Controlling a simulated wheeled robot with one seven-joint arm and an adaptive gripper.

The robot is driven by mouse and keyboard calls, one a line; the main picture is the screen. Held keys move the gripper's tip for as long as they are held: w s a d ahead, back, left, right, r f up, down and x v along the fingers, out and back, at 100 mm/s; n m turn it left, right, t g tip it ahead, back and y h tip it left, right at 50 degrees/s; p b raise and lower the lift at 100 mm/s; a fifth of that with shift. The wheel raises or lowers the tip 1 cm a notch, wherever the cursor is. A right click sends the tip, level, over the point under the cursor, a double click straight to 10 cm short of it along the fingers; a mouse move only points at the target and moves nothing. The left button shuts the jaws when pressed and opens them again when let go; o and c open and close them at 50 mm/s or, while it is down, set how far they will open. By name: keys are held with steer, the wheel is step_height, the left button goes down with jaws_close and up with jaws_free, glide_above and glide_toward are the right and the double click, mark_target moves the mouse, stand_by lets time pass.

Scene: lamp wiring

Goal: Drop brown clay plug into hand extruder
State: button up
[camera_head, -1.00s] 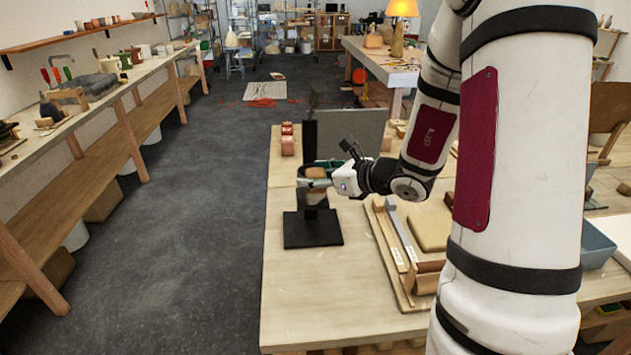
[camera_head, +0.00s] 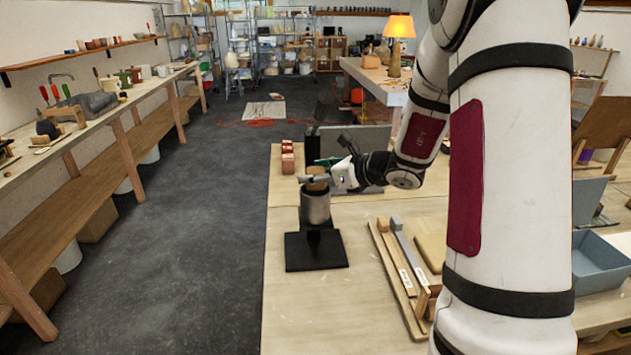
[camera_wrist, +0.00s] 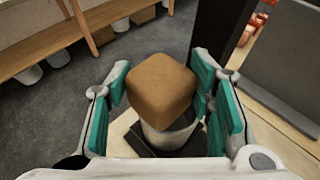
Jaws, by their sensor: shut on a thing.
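The brown clay plug (camera_wrist: 160,88) is a rounded block between the teal finger pads of my gripper (camera_wrist: 165,95) in the wrist view. My gripper is shut on it. In the head view the plug (camera_head: 317,180) shows small at the fingertips of my gripper (camera_head: 320,178). The hand extruder's grey metal barrel (camera_head: 315,208) stands upright on a black base (camera_head: 316,252), just below the plug. In the wrist view the barrel (camera_wrist: 172,140) shows behind the plug, which hides part of its mouth. I cannot tell whether the plug touches the rim.
A dark post (camera_head: 312,146) rises behind the barrel, close to my gripper. A grey panel (camera_head: 358,140) stands behind my wrist. Copper-coloured blocks (camera_head: 287,158) sit at the back left. A wooden tray (camera_head: 398,278) with bars lies on the right. The table's front left is clear.

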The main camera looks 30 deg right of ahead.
steer(key=shift+w+d, duration=0.3)
steer(key=shift+w, duration=0.55)
steer(key=shift+f+b, duration=1)
steer(key=shift+f, duration=0.25)
steer(key=o, duration=1.6)
steer(key=shift+d, duration=0.1)
steer(key=shift+s, duration=0.1)
steer(key=v, duration=1.1)
steer(key=shift+s+d+r, duration=0.1)
steer(key=shift+s+r, duration=0.05)
steer(key=shift+s, duration=0.2)
